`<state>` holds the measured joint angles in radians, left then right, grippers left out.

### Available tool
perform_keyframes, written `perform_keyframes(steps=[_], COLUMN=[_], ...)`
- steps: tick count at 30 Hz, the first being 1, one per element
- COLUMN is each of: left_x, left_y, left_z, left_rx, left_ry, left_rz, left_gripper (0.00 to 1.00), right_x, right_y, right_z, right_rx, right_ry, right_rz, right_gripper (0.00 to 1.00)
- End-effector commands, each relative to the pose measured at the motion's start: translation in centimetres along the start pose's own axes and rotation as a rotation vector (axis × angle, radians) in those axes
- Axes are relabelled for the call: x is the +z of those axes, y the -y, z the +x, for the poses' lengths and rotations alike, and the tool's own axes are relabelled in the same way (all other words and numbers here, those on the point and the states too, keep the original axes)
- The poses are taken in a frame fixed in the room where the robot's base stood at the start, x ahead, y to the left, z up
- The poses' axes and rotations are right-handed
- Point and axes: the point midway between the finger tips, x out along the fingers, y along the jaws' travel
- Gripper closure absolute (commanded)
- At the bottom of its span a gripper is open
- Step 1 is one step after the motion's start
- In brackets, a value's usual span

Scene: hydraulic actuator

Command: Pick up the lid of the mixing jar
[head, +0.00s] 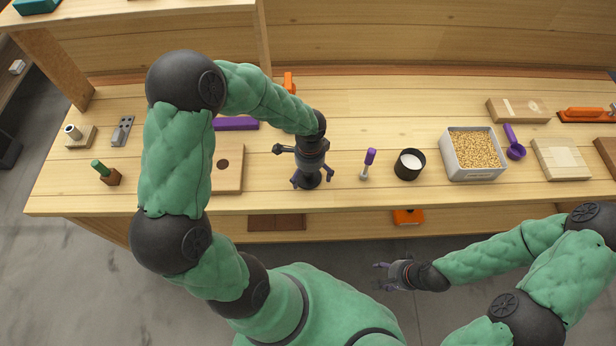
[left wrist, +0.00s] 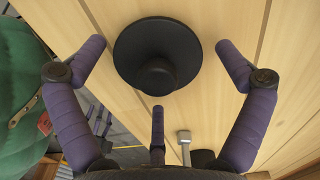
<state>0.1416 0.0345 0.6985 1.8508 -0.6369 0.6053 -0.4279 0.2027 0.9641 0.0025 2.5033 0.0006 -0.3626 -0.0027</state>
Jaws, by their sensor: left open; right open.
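The lid, a black disc with a round knob (left wrist: 157,72), lies on the wooden table, knob up. In the left wrist view it sits between the spread purple fingers of my left gripper (left wrist: 161,50), which is open, with no finger visibly touching it. In the head view my left gripper (head: 312,177) points down over the lid and mostly hides it. A black open jar (head: 409,168) with white contents stands to the right; it may be the mixing jar. My right gripper (head: 383,275) is open and empty in front of the table.
A grey bin (head: 445,171) of yellow grains and a purple scoop (head: 514,143) are further right. A wooden board (head: 229,178) with a hole is left of my left gripper.

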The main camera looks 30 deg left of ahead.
Motion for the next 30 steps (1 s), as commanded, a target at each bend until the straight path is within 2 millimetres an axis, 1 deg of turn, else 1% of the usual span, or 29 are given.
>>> perform_keyframes(steps=[3,4,5,6,8,9,10,21,26,28,29,30], left_x=[0.0,0.0,0.0,0.0,0.0,0.0,0.0,0.1,0.1,0.1,0.1,0.0], left_y=[0.0,0.0,0.0,0.0,0.0,0.0,0.0,-0.2,-0.2,-0.1,-0.1,-0.1], left_z=[-0.1,-0.1,-0.1,-0.1,-0.1,-0.1,-0.1,0.1,-0.5,-1.1,-1.5,-2.0], left_rx=[-0.001,-0.001,-0.001,-0.001,-0.001,0.0,0.0,0.005,0.005,0.003,0.002,0.0], left_ry=[-0.001,-0.001,-0.001,0.0,0.0,0.0,0.0,0.003,0.004,0.003,0.002,0.001], left_rz=[0.0,0.0,0.0,0.0,0.0,0.0,0.0,0.002,0.002,0.002,0.002,0.001], left_gripper=[0.0,0.06,0.14,0.25,0.42,0.54,0.57,0.58,0.58,0.75,0.81,0.81], right_x=[0.0,0.0,0.0,0.0,0.0,0.0,0.0,0.0,0.0,0.0,0.0,0.0], right_y=[0.0,0.0,0.0,0.0,0.0,0.0,0.0,0.0,0.1,0.2,0.2,0.3], right_z=[-0.1,-0.1,-0.1,-0.1,-0.1,-0.1,-0.1,-0.1,-0.3,-0.5,-0.7,-0.8], right_rx=[0.0,0.0,0.0,0.0,0.0,0.0,0.0,0.0,0.0,0.0,0.0,0.0], right_ry=[0.0,0.0,0.0,0.0,0.0,0.0,0.0,0.0,0.0,0.0,0.0,0.0], right_rz=[0.0,0.0,0.0,0.0,0.0,0.0,0.0,0.0,0.0,0.0,0.0,0.0], right_gripper=[0.41,0.41,0.41,0.41,0.41,0.41,0.41,0.41,0.41,0.41,0.41,0.41])
